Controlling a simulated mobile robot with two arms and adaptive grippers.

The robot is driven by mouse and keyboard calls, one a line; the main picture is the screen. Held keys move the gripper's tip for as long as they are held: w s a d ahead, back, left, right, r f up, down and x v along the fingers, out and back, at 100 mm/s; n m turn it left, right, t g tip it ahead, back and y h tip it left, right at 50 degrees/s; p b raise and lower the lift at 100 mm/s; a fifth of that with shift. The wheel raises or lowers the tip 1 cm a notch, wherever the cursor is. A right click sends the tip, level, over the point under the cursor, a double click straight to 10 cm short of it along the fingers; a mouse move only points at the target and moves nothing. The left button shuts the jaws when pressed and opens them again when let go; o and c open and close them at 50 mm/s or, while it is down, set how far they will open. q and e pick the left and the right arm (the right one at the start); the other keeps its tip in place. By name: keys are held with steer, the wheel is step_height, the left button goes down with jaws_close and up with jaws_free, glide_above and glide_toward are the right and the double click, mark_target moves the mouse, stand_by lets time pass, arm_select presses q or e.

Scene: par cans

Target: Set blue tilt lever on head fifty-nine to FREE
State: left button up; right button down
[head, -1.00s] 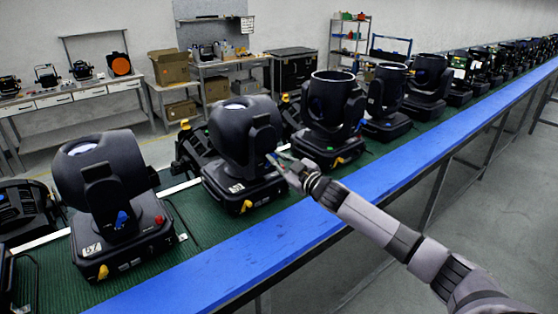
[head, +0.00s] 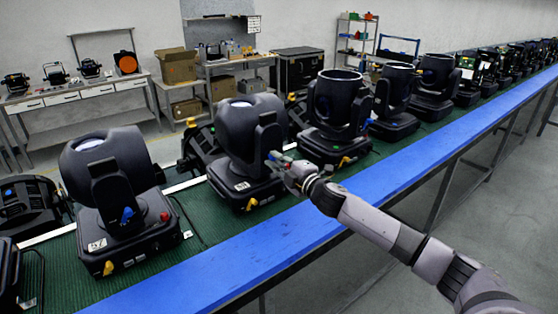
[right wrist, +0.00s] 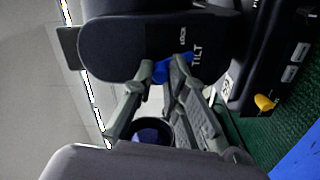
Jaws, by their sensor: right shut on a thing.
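A black moving head (head: 240,135) with a white label, too small to read surely, stands in the middle of the conveyor. My right gripper (head: 274,162) is at the side of its yoke arm. In the right wrist view, the blue tilt lever (right wrist: 160,71) sits between the fingertips of my right gripper (right wrist: 158,78), which is shut on it. The words TILT and LOCK are printed beside the lever on the black yoke. The fingers hide part of the lever. My left gripper is not in view.
Another head labelled 57 (head: 112,185) stands to the left, with its own blue lever (head: 128,214). A further head (head: 335,115) stands close to the right. A blue rail (head: 250,248) runs along the conveyor's front. Yellow (right wrist: 263,102) knobs stick out from the bases.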

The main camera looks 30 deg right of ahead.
steer(key=shift+a+f+n, duration=0.2)
steer(key=shift+n, duration=0.5)
steer(key=shift+f, duration=0.1)
steer(key=c, duration=1.6)
jaws_free()
steer(key=shift+s, duration=0.1)
steer(key=shift+s+d, duration=0.15)
steer(key=shift+s, duration=1.8)
steer(key=shift+s+d, duration=0.15)
steer(key=shift+s, duration=1.85)
steer(key=shift+s+d, duration=0.15)
steer(key=shift+s, duration=1.8)
